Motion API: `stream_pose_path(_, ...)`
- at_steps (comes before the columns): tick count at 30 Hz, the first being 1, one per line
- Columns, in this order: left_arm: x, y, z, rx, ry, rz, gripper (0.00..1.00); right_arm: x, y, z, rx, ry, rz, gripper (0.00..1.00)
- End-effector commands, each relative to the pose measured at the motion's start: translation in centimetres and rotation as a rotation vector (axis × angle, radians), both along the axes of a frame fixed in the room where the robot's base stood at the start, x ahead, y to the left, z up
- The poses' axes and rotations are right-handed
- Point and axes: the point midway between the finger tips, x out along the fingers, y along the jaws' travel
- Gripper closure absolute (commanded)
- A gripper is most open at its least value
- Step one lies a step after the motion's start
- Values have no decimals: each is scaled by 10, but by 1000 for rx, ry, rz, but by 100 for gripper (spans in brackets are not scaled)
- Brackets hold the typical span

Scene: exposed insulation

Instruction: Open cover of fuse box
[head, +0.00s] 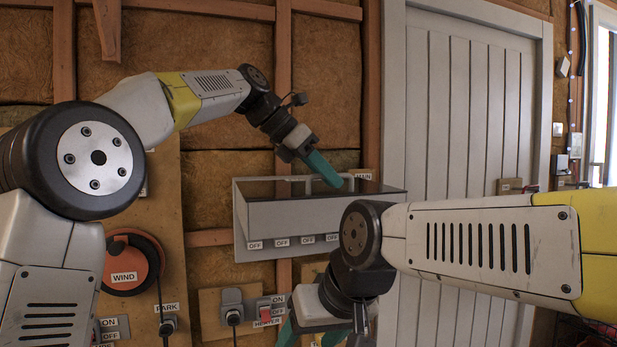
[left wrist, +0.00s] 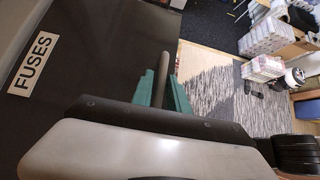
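The grey fuse box (head: 285,219) is on the wall in the middle of the head view, with a row of OFF labels along its lower front. Its dark cover panel, marked FUSES, fills the upper left of the left wrist view (left wrist: 95,65). A grey bar handle (left wrist: 163,72) stands out from the cover. My left gripper (head: 326,170) is at this handle, with its teal fingers (left wrist: 165,92) on both sides of the bar and apparently closed on it. How far the cover is raised is unclear. My right gripper (head: 312,335) is low, below the box, its teal fingers apart and partly cut off.
A grey plank door (head: 470,110) is right of the box. Below the box are a HEATER switch (head: 268,312) and a socket (head: 232,305). An orange WIND reel (head: 130,262) hangs at left. My right forearm crosses in front of the box's right end.

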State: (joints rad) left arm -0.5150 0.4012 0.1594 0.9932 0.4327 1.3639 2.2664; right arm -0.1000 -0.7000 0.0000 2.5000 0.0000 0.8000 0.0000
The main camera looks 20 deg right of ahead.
Motion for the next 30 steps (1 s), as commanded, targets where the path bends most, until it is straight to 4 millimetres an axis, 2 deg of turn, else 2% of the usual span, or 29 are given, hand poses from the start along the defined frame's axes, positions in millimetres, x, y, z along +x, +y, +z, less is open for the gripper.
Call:
stream_pose_path(5, 1, 5, 5, -1, -1, 1, 80, 0, 0, 0, 0, 0, 0, 38)
stream_pose_path(18, 1, 51, 51, -1, -1, 1, 80, 0, 0, 0, 0, 0, 0, 38)
stream_pose_path(30, 0, 55, 55, 0, 0, 0, 80, 0, 0, 0, 0, 0, 0, 38)
